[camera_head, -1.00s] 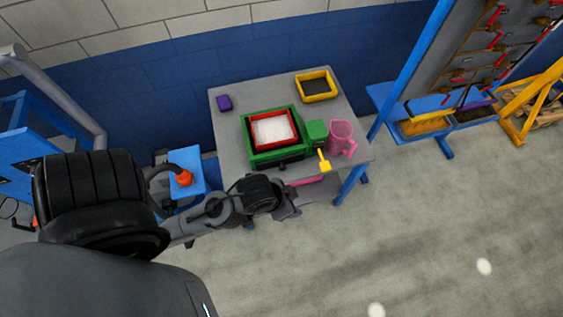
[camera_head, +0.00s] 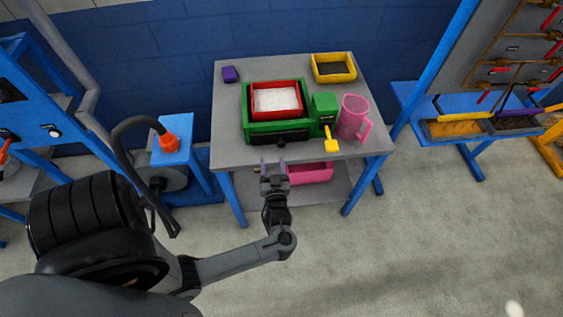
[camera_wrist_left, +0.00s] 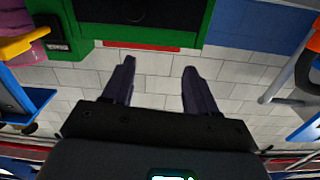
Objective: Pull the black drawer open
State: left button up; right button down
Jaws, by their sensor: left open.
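The black drawer (camera_head: 279,136) is the dark front panel low in the green box (camera_head: 247,125) on the grey table. In the left wrist view the drawer front (camera_wrist_left: 180,12) shows at the top, framed by green, with a darker handle-like part (camera_wrist_left: 133,9) on it. My left gripper (camera_head: 273,167) is open and empty just in front of the table edge, pointing at the drawer. Its two fingers show spread apart in the left wrist view (camera_wrist_left: 158,68), short of the drawer and not touching it. My right gripper is not in view.
A red tray of white material (camera_head: 276,99) sits in the green box. A green block with a yellow lever (camera_head: 332,143) and a pink mug (camera_head: 353,117) stand to its right. A pink bin (camera_head: 310,173) is on the lower shelf. The floor in front is clear.

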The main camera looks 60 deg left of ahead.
pick_arm(q)
jog(key=b, duration=0.4)
send_near(281, 145)
jog(key=shift+n, duration=0.5)
jog(key=b+x, duration=0.1)
jog(key=x, duration=0.9)
jog(key=shift+w+a+b, duration=0.2)
jog(key=shift+a+b, duration=0.1)
jog(key=shift+f, duration=0.1)
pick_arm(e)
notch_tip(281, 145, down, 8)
pick_arm(q)
jog(key=shift+c, duration=0.5)
grip_shut()
